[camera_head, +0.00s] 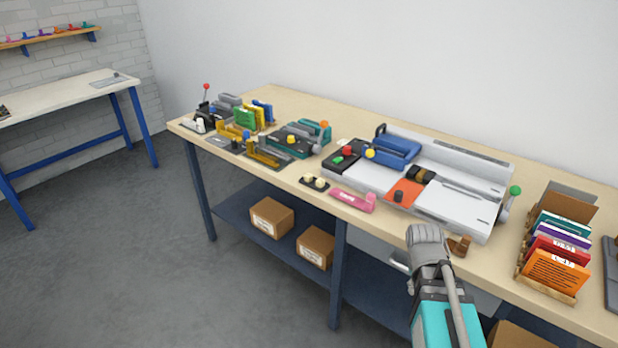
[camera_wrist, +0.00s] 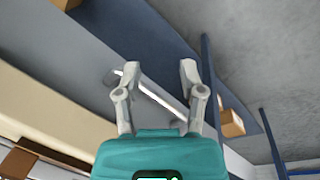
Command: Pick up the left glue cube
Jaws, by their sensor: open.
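Two small cream cubes sit side by side on a small black holder (camera_head: 314,187) near the front edge of the workbench. The left glue cube (camera_head: 307,178) is close to the right cube (camera_head: 321,183). My gripper (camera_head: 424,236) is in front of the bench edge, well to the right of the cubes and apart from them. In the wrist view my gripper (camera_wrist: 159,75) has its two fingers spread with nothing held between them. Neither cube can be made out in the wrist view.
A pink tool (camera_head: 353,199) lies right of the cubes, before a large grey machine (camera_head: 460,187). A teal machine (camera_head: 297,139) stands behind them. A file rack (camera_head: 549,287) is at right. Cardboard boxes (camera_head: 272,217) sit on the lower shelf. The wrist view shows a metal handle (camera_wrist: 160,97).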

